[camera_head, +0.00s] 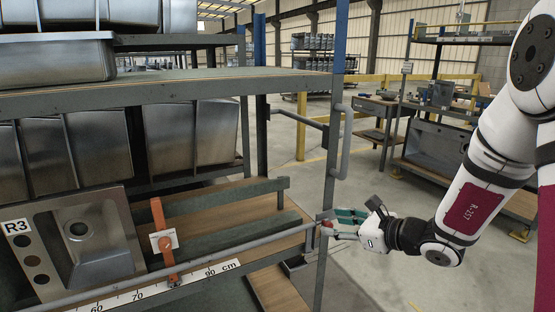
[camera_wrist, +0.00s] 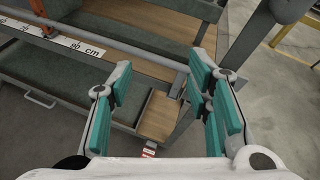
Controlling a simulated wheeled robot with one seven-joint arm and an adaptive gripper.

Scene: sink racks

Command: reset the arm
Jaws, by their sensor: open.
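My gripper (camera_head: 345,224) is at the end of my white arm, in the middle right of the head view, beside the rack's right front post. In the wrist view my gripper (camera_wrist: 163,97) shows its teal finger pads spread wide apart, with nothing between them. Part of the rack's lower frame and a wooden board show beyond the fingers. In the head view the far fingers are small and partly overlap the post, so I cannot tell whether they touch it.
A steel sink (camera_head: 92,243) marked R3 stands in the rack at left, beside an orange lever (camera_head: 162,240). A ruler strip (camera_head: 150,290) runs along the front rail. The rack's post (camera_head: 334,130) is close to my gripper. Open grey floor (camera_head: 385,285) lies to the right.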

